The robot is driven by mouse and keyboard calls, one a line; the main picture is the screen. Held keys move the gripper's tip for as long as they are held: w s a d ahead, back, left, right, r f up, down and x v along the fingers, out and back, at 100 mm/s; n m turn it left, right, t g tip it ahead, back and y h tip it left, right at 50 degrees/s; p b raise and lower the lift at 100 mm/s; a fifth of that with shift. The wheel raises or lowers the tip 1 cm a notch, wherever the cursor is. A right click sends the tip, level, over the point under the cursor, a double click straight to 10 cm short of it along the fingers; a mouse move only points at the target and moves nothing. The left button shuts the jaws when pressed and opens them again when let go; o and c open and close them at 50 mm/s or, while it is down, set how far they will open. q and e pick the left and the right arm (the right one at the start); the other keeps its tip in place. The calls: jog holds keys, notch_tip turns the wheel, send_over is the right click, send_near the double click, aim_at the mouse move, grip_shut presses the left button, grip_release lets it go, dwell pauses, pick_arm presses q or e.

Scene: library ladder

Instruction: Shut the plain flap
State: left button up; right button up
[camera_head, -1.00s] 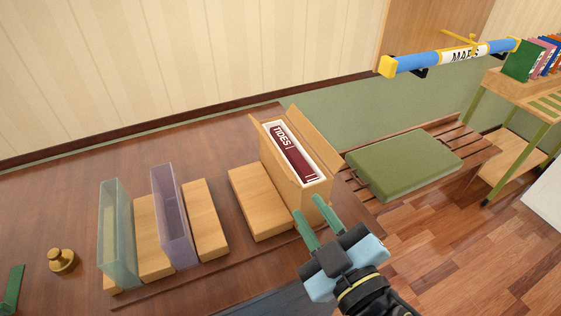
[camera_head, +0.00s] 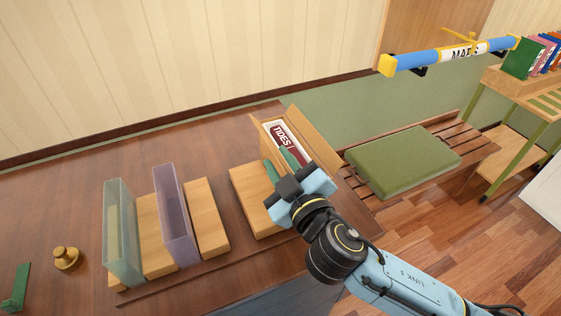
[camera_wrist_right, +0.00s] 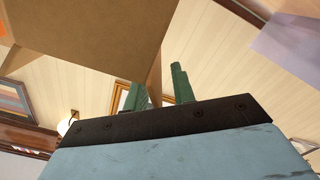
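A tan box stands on the brown desk, holding a dark red book (camera_head: 279,135) marked TIDES. A plain tan flap (camera_head: 314,141) stands open along the box's right side. Another tan flap (camera_head: 258,136) stands along its left side. I see no marking on either. My right gripper (camera_head: 279,164) is open, its two green fingers apart at the box's near end, hiding part of the box and book. Contact is unclear. In the right wrist view the fingers (camera_wrist_right: 157,92) show apart and empty, with a large tan panel (camera_wrist_right: 95,35) close by.
Left of the box are wooden blocks (camera_head: 207,217), a clear teal holder (camera_head: 121,235), a purple holder (camera_head: 175,218) and a brass knob (camera_head: 67,258). A green-cushioned bench (camera_head: 403,162) stands to the right. A blue tube (camera_head: 430,60) hangs above it.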

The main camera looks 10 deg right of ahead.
jog(key=shift+c, duration=0.2)
grip_shut()
jog(key=m, duration=0.2)
jog(key=d+m, duration=0.1)
jog(key=m, duration=0.1)
jog(key=shift+w+r, duration=0.15)
jog(key=shift+r, duration=0.1)
jog(key=shift+w+d+m+p, duration=0.1)
jog(key=shift+d+m+p, duration=0.1)
jog(key=shift+m, duration=0.5)
jog(key=shift+d+m+p, duration=0.1)
jog(key=shift+d+m, duration=0.05)
jog(key=shift+m, duration=0.55)
jog(key=shift+o, duration=0.2)
grip_release()
jog(key=shift+r, duration=0.1)
